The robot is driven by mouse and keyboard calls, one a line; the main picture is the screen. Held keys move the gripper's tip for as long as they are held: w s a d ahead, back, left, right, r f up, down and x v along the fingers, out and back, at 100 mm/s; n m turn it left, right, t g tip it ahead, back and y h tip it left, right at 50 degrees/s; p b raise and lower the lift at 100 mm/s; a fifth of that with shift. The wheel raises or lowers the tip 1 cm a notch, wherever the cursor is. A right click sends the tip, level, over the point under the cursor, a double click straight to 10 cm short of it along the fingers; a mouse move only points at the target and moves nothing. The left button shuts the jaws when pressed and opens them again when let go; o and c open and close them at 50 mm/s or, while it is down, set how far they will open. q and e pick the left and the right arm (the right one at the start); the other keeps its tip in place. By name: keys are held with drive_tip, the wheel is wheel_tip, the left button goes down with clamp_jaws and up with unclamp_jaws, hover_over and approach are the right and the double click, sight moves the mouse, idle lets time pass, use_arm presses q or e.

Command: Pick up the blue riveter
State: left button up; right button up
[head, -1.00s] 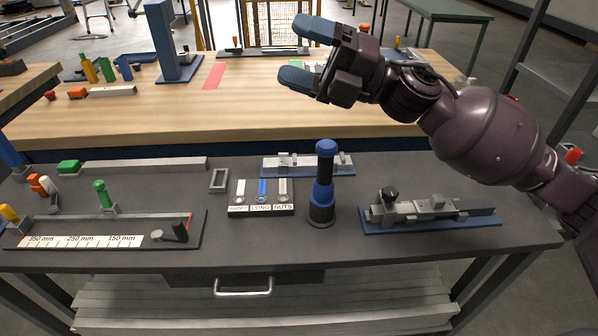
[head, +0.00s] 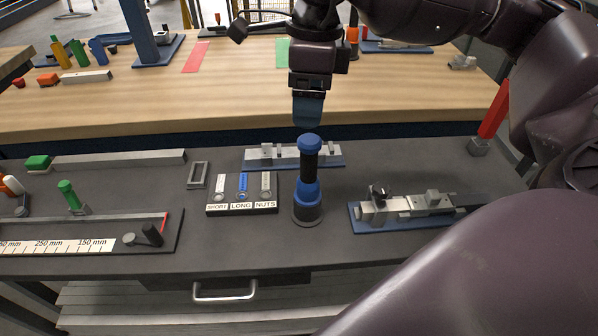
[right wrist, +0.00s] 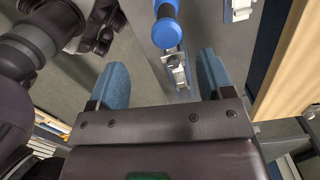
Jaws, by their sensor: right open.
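The blue riveter (head: 306,190) stands upright on the grey workbench, with a blue cap, black neck, blue body and dark base. In the right wrist view the riveter's round blue end (right wrist: 166,33) shows ahead, between the lines of the two fingers. My right gripper (head: 307,112) points down just behind and above the riveter's cap in the head view, apart from it. In the right wrist view the blue fingers of my right gripper (right wrist: 162,65) are spread wide with nothing between them. My left gripper is not in view.
A labelled tray (head: 242,208) stands left of the riveter. A blue-based fixture (head: 405,215) is on its right, another (head: 292,163) behind it. A red-handled tool (head: 493,115) stands at the far right. The wooden table (head: 150,105) lies beyond.

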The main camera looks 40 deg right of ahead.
sight(311, 139)
drive_tip(key=shift+s+d, duration=0.2)
drive_tip(key=shift+d, duration=0.15)
drive_tip(key=shift+s+d+f+h, duration=0.1)
drive_tip(key=shift+f+h, duration=0.1)
drive_tip(key=shift+h, duration=0.1)
drive_tip(key=f, duration=0.3)
drive_tip(key=f+b, duration=0.1)
drive_tip(key=f, duration=0.6)
drive_tip(key=shift+w+f, duration=0.2)
drive_tip(key=shift+w, duration=0.1)
drive_tip(key=shift+c, duration=0.2)
drive_tip(key=c, duration=1)
